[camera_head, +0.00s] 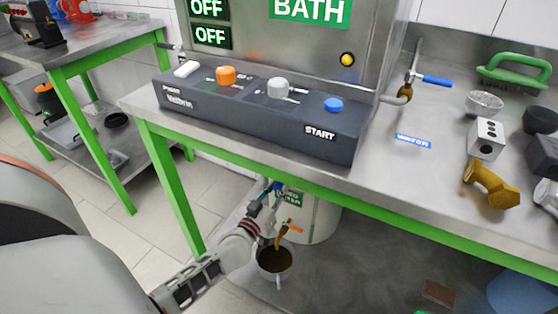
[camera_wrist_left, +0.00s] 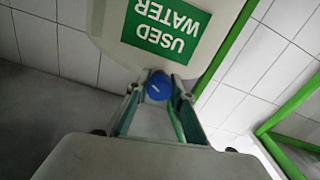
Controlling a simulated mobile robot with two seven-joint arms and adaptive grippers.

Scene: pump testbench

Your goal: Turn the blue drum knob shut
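The white drum (camera_head: 318,222), labelled USED WATER, stands under the bench; its green label (camera_wrist_left: 166,24) shows upside down in the left wrist view. The blue drum knob (camera_wrist_left: 157,86) has a small white mark and lies between my left gripper's fingertips (camera_wrist_left: 160,97). Small gaps show beside the knob; I cannot tell whether either finger touches it. In the head view my left gripper (camera_head: 266,207) reaches the drum front and partly covers the blue knob (camera_head: 279,187). My right gripper is not in view.
A brown spout (camera_head: 282,235) with an orange lever (camera_head: 294,227) is below the knob, over a bucket (camera_head: 275,275) with brown contents. The bench's green front rail (camera_head: 300,192) runs above the arm. A blue-handled tap (camera_head: 436,80) and loose fittings are on the bench.

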